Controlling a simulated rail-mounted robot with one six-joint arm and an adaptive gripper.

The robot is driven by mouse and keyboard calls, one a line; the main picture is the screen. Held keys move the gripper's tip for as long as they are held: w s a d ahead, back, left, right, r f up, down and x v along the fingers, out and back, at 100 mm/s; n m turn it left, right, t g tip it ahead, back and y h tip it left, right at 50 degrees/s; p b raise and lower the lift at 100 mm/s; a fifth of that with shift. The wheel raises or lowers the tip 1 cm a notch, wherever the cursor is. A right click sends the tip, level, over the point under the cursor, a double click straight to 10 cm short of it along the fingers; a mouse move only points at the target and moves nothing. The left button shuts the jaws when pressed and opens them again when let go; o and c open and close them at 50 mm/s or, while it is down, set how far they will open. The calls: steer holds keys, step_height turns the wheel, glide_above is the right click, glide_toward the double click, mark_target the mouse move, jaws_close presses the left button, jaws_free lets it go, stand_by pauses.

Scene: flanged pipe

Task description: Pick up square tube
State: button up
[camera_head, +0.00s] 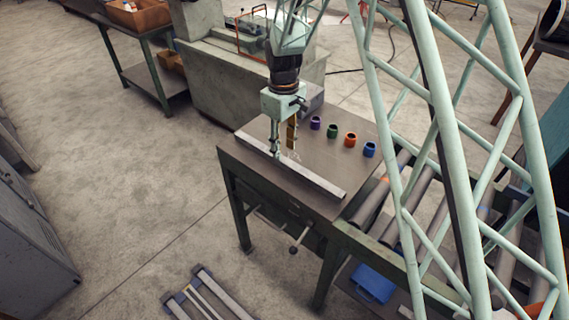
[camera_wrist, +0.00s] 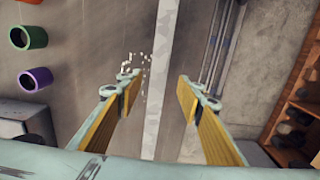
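The square tube is a long pale grey bar (camera_head: 318,182) lying along the front edge of the table in the head view. In the wrist view the tube (camera_wrist: 165,40) runs top to bottom between the fingers. My gripper (camera_head: 284,155) points down over the tube, left of its middle in the head view. In the wrist view my gripper (camera_wrist: 157,78) is open, with one yellow-padded finger on each side of the tube and a gap to it on both sides. I cannot tell how far the fingertips are above the table.
Purple (camera_head: 315,123), green (camera_head: 333,131), orange (camera_head: 350,139) and blue (camera_head: 370,149) rings stand on the table (camera_head: 260,205) behind the tube. Small white specks (camera_wrist: 142,70) show beside one finger. A roller conveyor (camera_head: 400,215) adjoins the table at right.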

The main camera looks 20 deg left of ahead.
mark_target(284, 160)
steer(key=shift+w+d+f, duration=0.1)
steer(key=shift+f, duration=2.5)
steer(key=shift+c, duration=0.7)
jaws_close()
